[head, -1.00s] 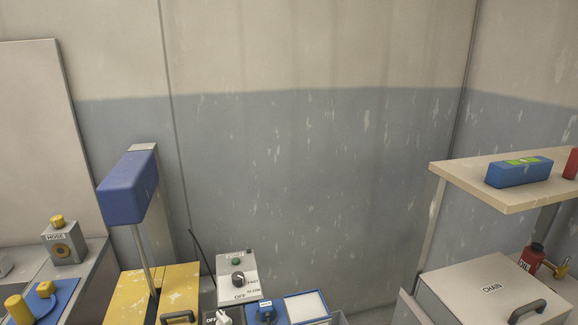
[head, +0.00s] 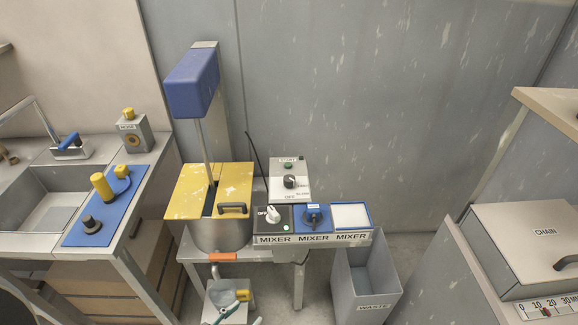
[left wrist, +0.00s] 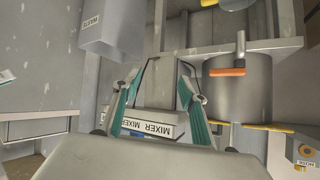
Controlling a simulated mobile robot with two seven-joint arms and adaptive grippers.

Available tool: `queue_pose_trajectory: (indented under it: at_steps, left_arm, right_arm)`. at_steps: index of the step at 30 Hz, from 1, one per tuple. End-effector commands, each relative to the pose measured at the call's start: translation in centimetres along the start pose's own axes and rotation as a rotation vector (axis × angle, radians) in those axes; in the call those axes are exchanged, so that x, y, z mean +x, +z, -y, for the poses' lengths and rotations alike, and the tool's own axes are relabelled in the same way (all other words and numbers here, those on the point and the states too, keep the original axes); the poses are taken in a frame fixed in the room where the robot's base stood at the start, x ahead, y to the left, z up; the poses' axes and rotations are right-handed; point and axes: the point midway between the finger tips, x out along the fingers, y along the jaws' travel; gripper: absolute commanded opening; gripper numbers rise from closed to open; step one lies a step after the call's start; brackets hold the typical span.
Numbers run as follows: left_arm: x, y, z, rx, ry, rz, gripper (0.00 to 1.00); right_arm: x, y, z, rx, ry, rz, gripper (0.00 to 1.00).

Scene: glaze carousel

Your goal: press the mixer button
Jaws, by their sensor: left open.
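The mixer panel carries three fronts labelled MIXER: a dark one with a white knob (head: 272,214) and a small green light, a blue one with a dark blue knob (head: 313,216), and a blue-framed white plate (head: 350,216). A grey box behind has a green button (head: 288,166) under a START label and a black knob. I cannot tell which is the mixer button.
A yellow-lidded drum (head: 235,175) with an orange-handled valve (head: 222,257) stands left of the panel. A waste bin (head: 365,290) is below right. A sink bench (head: 45,215) is at left and a CHAIN box (head: 540,225) at right. Floor between is open.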

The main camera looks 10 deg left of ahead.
Motion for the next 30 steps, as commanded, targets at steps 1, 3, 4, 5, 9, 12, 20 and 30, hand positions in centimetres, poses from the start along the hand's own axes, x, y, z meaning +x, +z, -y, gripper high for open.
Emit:
queue_pose_trajectory:
  at_steps: [1, 3, 4, 5, 9, 12, 20, 30]
  left_arm:
    - [0.01, -0.01, -0.01, 0.000, 0.000, 0.000, 0.32]
    - [0.01, -0.01, -0.01, 0.000, 0.000, 0.000, 0.14]
    - [0.01, -0.01, -0.01, 0.000, 0.000, 0.000, 0.06]
    - [0.01, -0.01, -0.01, 0.000, 0.000, 0.000, 0.00]
    - [0.02, -0.01, -0.01, 0.000, 0.000, 0.000, 0.00]
    - [0.02, -0.01, -0.01, 0.000, 0.000, 0.000, 0.00]
    - [0.02, -0.01, 0.00, 0.000, 0.000, 0.000, 0.00]
    - [0.02, -0.01, 0.00, 0.001, 0.000, 0.000, 0.00]
  right_arm:
    - [0.00, -0.03, -0.01, 0.000, 0.000, 0.000, 0.44]
    - [-0.01, -0.04, -0.01, 0.000, 0.000, -0.001, 0.44]
    - [-0.01, -0.04, -0.01, 0.000, 0.000, -0.001, 0.44]
    - [-0.01, -0.04, -0.01, 0.000, 0.000, -0.001, 0.44]
    - [-0.01, -0.03, 0.00, 0.000, 0.000, -0.001, 0.44]
    - [-0.01, -0.03, 0.00, 0.000, 0.000, -0.001, 0.44]
    - [0.00, 0.00, 0.00, 0.000, 0.000, 0.000, 0.44]
    - [0.01, 0.12, 0.02, 0.000, 0.000, 0.002, 0.44]
